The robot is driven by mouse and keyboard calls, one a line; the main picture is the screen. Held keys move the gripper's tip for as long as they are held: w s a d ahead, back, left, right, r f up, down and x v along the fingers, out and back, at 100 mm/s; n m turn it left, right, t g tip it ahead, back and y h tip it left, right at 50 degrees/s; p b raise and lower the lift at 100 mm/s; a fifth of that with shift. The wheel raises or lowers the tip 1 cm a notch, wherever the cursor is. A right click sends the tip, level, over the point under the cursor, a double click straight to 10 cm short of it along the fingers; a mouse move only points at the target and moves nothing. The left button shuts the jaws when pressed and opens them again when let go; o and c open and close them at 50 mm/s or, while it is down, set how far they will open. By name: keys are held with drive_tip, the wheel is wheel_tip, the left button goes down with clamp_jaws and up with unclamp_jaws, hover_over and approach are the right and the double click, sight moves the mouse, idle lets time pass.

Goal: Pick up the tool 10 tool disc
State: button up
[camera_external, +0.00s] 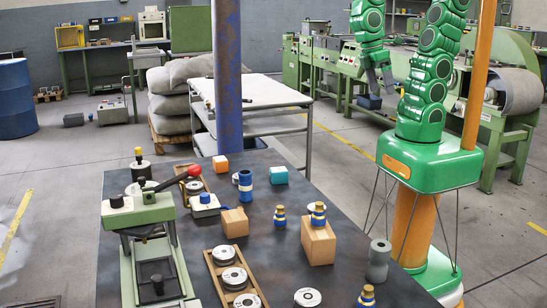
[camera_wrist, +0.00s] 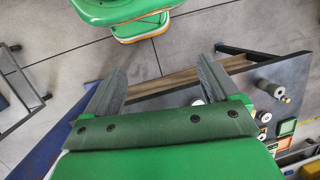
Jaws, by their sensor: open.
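Several grey and white discs are on the dark table (camera_external: 285,245). Some sit in a wooden rack (camera_external: 213,272) at the front: an upper disc (camera_external: 224,255), a middle disc (camera_external: 234,278) and a lower disc (camera_external: 247,301). Another disc (camera_external: 307,297) lies alone on the table. More discs (camera_external: 194,187) sit in a second rack further back. I cannot read any label, so I cannot tell which is tool 10. My gripper (camera_external: 380,82) is open and empty, high beyond the table's far right side.
A green press (camera_external: 145,225) with a red-knobbed lever stands at the table's left. Wooden blocks (camera_external: 318,242), blue and brass pieces (camera_external: 245,186) and a grey cylinder (camera_external: 378,260) stand on the table. A blue post (camera_external: 227,80) rises behind it. Small table items (camera_wrist: 270,90) show right in the wrist view.

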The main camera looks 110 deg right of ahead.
drive_tip(key=w+a+f+m+g+y, duration=0.25)
drive_tip(key=w+a+f+y, duration=0.2)
drive_tip(key=w, duration=0.45)
drive_tip(key=m+t+y, duration=0.4)
drive_tip(key=m+y, duration=0.3)
drive_tip(key=m, duration=0.7)
approach(314, 204)
drive_tip(key=shift+x, duration=5.15)
drive_tip(key=c, duration=1.5)
drive_tip(key=shift+r, duration=0.1)
